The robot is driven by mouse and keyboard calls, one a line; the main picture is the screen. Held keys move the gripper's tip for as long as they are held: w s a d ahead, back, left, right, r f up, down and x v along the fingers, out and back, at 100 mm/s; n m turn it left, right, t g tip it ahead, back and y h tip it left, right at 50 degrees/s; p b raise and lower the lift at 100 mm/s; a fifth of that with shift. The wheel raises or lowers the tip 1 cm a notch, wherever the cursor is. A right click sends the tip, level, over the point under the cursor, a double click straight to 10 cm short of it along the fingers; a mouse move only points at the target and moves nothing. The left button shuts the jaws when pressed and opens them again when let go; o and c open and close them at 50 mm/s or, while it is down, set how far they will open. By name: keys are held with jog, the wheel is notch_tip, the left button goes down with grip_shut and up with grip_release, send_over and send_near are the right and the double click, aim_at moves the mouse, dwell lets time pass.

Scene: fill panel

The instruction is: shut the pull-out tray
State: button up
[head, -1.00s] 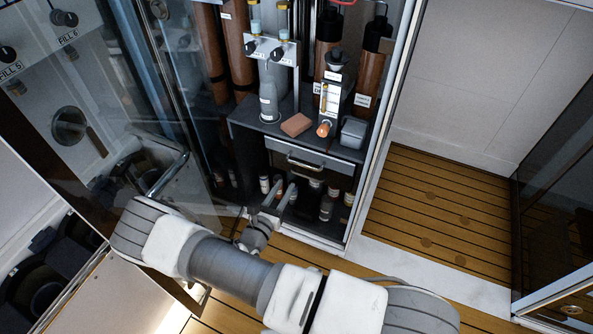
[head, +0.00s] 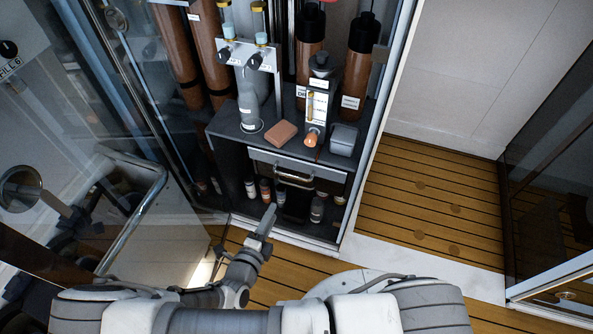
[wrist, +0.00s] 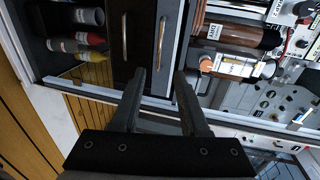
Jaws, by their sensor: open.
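The pull-out tray (head: 328,173) is a grey-fronted drawer with a metal bar handle, low in the cabinet under the dark worktop. How far it stands out is hard to tell. In the wrist view, turned sideways, a grey front (wrist: 170,35) and a darker front (wrist: 117,48) lie side by side, each with a bar handle. My gripper (wrist: 160,75) is open and empty, its fingers pointing toward these fronts. In the head view my gripper (head: 268,217) is below and left of the tray handle, apart from it; one finger mostly hides the other.
A brown block (head: 282,133), a grey bottle (head: 249,108) and a small grey bin (head: 343,140) stand on the worktop (head: 228,122). Several small bottles sit low on both sides under the tray. A glass door stands open at the left. Wooden floor (head: 430,205) is clear at the right.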

aim_at(291, 175)
jog(key=b+x, duration=0.4)
jog(key=x, duration=1.3)
grip_shut()
jog(key=shift+r, duration=0.1)
dwell(0.7)
